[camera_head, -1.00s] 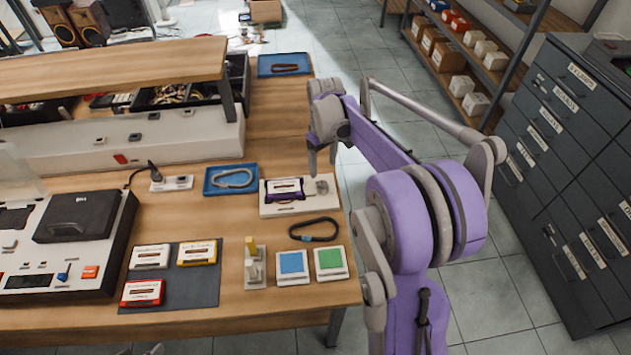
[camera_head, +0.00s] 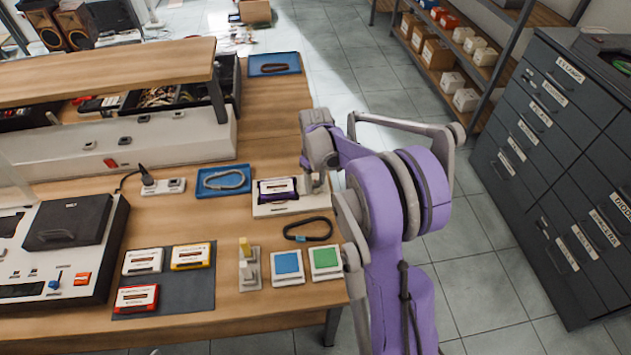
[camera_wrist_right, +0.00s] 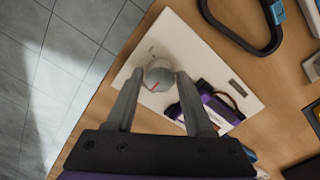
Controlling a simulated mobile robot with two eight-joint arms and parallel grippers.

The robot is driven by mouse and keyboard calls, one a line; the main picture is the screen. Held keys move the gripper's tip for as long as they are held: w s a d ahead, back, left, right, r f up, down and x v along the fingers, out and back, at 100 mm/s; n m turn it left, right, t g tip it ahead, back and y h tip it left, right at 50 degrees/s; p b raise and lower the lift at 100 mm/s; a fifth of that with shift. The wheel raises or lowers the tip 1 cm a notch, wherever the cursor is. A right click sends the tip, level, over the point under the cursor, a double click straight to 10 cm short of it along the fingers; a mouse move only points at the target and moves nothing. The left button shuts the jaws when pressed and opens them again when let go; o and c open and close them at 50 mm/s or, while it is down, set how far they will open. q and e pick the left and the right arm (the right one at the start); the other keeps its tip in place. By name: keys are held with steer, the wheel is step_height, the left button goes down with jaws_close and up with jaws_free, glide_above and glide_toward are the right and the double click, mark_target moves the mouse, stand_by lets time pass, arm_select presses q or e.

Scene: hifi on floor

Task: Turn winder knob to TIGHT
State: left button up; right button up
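The winder is a white plate (camera_head: 289,208) near the table's right edge, with a purple cassette (camera_head: 277,190) on it. In the right wrist view, a round grey winder knob (camera_wrist_right: 158,77) with a red mark stands on the white plate (camera_wrist_right: 205,55), beside the cassette (camera_wrist_right: 212,105). My right gripper (camera_wrist_right: 160,73) is open, with one finger on each side of the knob. I cannot tell whether either finger touches it. In the head view, the right gripper (camera_head: 315,187) is at the plate's right end and mostly hides the knob. My left gripper is not in view.
A dark belt loop (camera_head: 308,229), blue pad (camera_head: 287,265) and green pad (camera_head: 325,259) lie in front of the plate. A blue tray (camera_head: 222,183) is left of it. Several cassettes lie on a grey mat (camera_head: 190,292). Drawer cabinet (camera_head: 560,160) stands right of the table.

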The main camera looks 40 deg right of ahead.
jaws_close()
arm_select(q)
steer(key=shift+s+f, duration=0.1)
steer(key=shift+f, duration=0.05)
arm_select(e)
steer(key=shift+m, duration=0.3)
steer(key=m+b, duration=0.1)
steer(key=m, duration=0.1)
steer(key=shift+m, duration=0.4)
steer(key=m+b, duration=0.1)
steer(key=m, duration=0.3)
steer(key=m+b, duration=0.1)
steer(key=m, duration=0.3)
steer(key=shift+m, duration=0.4)
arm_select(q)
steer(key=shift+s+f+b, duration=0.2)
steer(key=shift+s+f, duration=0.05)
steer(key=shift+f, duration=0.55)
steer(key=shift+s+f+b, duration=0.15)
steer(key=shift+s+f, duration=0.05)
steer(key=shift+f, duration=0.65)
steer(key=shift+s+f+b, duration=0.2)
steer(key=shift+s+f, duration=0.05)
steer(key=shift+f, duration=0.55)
arm_select(e)
steer(key=shift+m, duration=1.8)
